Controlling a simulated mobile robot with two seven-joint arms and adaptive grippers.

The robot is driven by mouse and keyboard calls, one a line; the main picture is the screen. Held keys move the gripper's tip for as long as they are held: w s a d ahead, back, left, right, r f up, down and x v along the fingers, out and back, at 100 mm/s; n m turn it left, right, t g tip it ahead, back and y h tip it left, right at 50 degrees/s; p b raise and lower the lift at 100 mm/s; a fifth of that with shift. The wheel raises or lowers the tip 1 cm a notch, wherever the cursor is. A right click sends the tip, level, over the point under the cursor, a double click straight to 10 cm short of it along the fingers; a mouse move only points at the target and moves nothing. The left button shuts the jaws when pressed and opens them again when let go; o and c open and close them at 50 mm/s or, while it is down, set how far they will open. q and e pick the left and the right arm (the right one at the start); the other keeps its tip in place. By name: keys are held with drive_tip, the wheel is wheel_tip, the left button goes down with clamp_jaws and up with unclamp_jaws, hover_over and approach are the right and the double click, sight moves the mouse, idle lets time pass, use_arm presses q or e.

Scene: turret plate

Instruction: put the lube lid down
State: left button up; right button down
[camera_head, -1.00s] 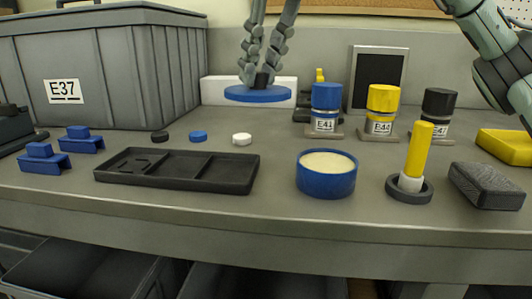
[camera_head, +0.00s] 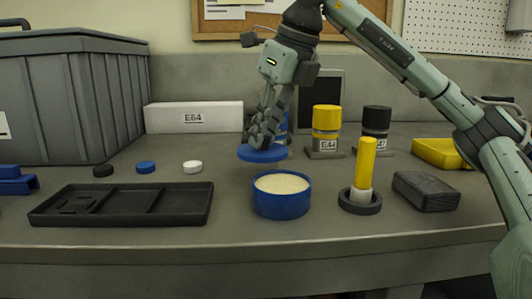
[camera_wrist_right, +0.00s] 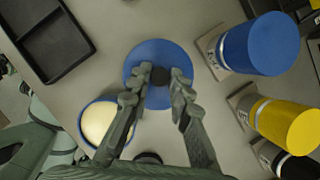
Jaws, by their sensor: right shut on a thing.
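The lube lid (camera_head: 262,154) is a blue disc with a dark knob. My right gripper (camera_head: 262,135) is shut on its knob and holds it level, just behind the open blue tub of pale lube (camera_head: 282,195) in the head view. In the right wrist view the lid (camera_wrist_right: 148,50) lies between the fingers of my right gripper (camera_wrist_right: 158,78), and the tub (camera_wrist_right: 97,122) is below it to the left. Whether the lid touches the bench is hard to tell. My left gripper is not in view.
A black compartment tray (camera_head: 125,203) lies left of the tub. A yellow-handled brush (camera_head: 363,175) in a dark ring stands to the right. Blue, yellow (camera_head: 326,125) and black bottles stand behind. Small caps (camera_head: 145,167) lie behind the tray, with bare bench between them and the lid.

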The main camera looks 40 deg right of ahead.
sight(268, 147)
wheel_tip(268, 147, down, 3)
drive_tip(key=shift+d+f, duration=0.1)
drive_tip(key=shift+d, duration=0.05)
drive_tip(key=shift+f, duration=0.45)
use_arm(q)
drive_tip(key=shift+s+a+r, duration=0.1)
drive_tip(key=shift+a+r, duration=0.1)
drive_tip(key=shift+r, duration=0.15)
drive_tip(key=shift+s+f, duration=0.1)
use_arm(e)
drive_tip(key=shift+f, duration=0.15)
drive_tip(key=c, duration=1.4)
unclamp_jaws()
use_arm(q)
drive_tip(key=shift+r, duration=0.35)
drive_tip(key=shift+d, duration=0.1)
